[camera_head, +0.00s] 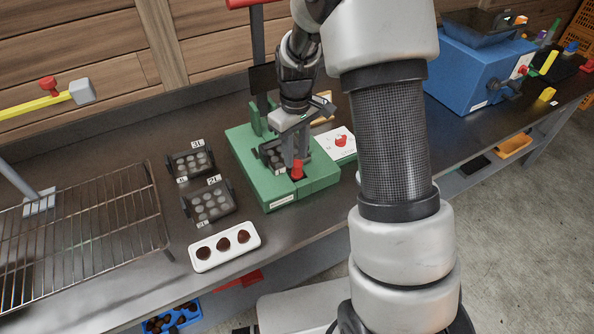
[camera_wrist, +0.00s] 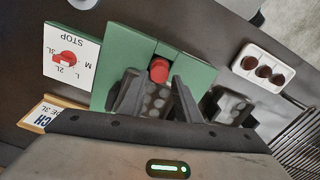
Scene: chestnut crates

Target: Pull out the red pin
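The red pin (camera_head: 297,170) stands at the front of the green machine base (camera_head: 283,192). In the wrist view the red pin (camera_wrist: 159,70) shows as a round red head in a slot of the green base (camera_wrist: 197,75). My gripper (camera_head: 291,158) is low over the base, just behind the pin. In the wrist view my gripper (camera_wrist: 155,84) has its two fingers apart, with the pin head beyond and between the tips. A dark plate with round pockets (camera_wrist: 155,101) shows between the fingers. Contact with the pin is not visible.
A white card with a red knob (camera_head: 340,141) lies right of the base. Two pocketed dark plates (camera_head: 209,203) and a white tray of three chestnuts (camera_head: 224,247) are to the left. A wire rack (camera_head: 82,228) is farther left. A blue machine (camera_head: 470,70) stands right.

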